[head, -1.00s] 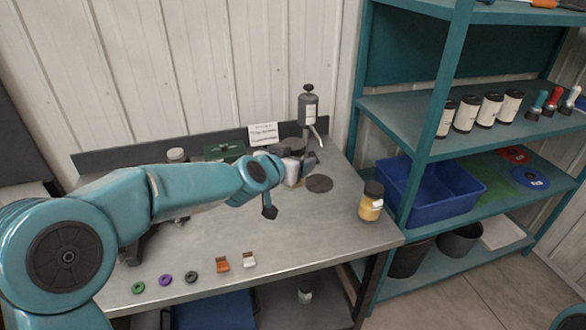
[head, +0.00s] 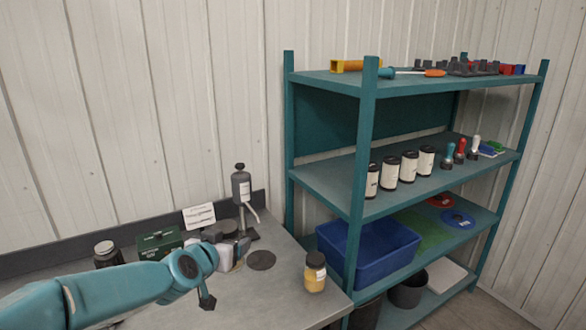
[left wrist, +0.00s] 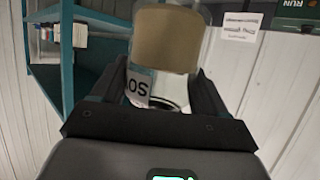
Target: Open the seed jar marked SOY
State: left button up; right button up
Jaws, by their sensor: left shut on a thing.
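My left gripper (left wrist: 155,100) is shut on a jar (left wrist: 167,40) in the left wrist view, which is upside down. The jar has a tan part and a label; the letters "SO" show and the rest of the label is hidden. In the head view my left gripper (head: 226,250) is over the bench near the dispenser, partly hidden by my arm, and the held jar is hard to make out. Whether its lid is on cannot be told. My right gripper is in neither view.
A jar of yellow contents with a dark lid (head: 315,272) stands near the bench's right edge. A teal shelf with a blue bin (head: 368,258) is at right.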

pick_arm(q)
jog(key=shift+n+y, duration=0.3)
jog(key=s+f, duration=0.3)
jog(key=f, duration=0.2)
jog(key=s+f, duration=0.3)
jog(key=f, duration=0.2)
jog(key=s+f, duration=0.4)
jog(key=f, duration=0.2)
jog(key=shift+s+a+r+n+y, duration=0.1)
jog(key=shift+s+r+n+y, duration=0.2)
jog(key=shift+r, duration=0.15)
jog(key=shift+s+r+n+y, duration=0.2)
jog(key=shift+r+y, duration=0.1)
jog(key=shift+r, duration=0.1)
